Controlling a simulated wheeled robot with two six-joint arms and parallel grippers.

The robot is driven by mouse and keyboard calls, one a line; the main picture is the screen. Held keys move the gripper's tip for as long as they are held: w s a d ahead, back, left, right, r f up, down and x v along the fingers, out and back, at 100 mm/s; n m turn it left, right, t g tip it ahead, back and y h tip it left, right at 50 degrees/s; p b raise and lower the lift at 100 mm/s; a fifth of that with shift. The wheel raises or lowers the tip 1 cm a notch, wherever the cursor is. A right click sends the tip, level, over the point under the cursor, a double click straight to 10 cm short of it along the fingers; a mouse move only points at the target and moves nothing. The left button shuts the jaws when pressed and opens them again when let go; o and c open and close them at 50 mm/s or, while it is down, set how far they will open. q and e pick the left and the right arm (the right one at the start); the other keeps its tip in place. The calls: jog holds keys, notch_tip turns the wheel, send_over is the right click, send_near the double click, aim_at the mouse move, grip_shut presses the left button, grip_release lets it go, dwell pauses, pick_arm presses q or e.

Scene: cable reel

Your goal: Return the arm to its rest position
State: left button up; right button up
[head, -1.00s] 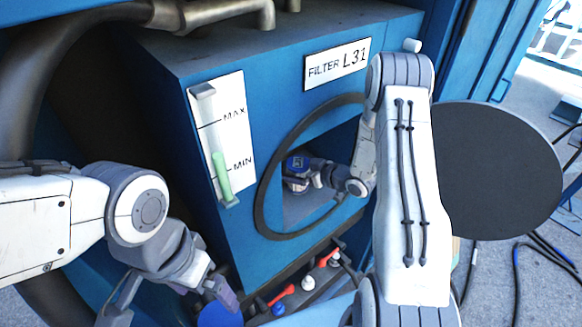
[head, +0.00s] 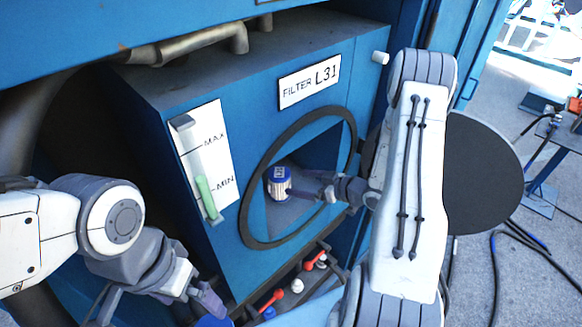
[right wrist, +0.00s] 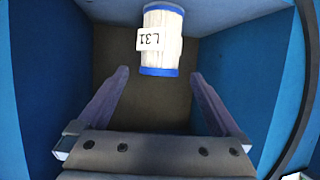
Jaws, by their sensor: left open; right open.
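My right gripper (head: 312,188) is at the round opening of the blue filter housing, with its arm coming in from the right. In the right wrist view its two fingers (right wrist: 156,100) are spread with nothing between them. A white filter cartridge with blue end caps (head: 279,184) stands inside the housing, beyond the fingertips and apart from them. It also shows in the right wrist view (right wrist: 160,40), with an L31 label. My left gripper (head: 150,308) is at the lower left, open; its lower part is cut off by the frame edge.
A dark ring (head: 247,226) rims the opening. The round black cover (head: 485,175) stands swung out at the right, behind my right arm. A sight gauge (head: 207,160) and a FILTER L31 sign (head: 309,81) are on the housing front. Red-handled valves (head: 270,300) sit below.

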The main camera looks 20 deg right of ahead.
aim_at(277, 172)
jog(key=b+x, duration=0.1)
jog(key=x, duration=0.3)
jog(key=b+x, duration=0.2)
jog(key=x, duration=0.2)
jog(key=b+x, duration=0.2)
jog(key=x, duration=0.2)
jog(key=shift+w+a+f, duration=0.1)
jog(key=shift+f, duration=0.3)
notch_tip(277, 172, up, 4)
jog(key=p, duration=0.3)
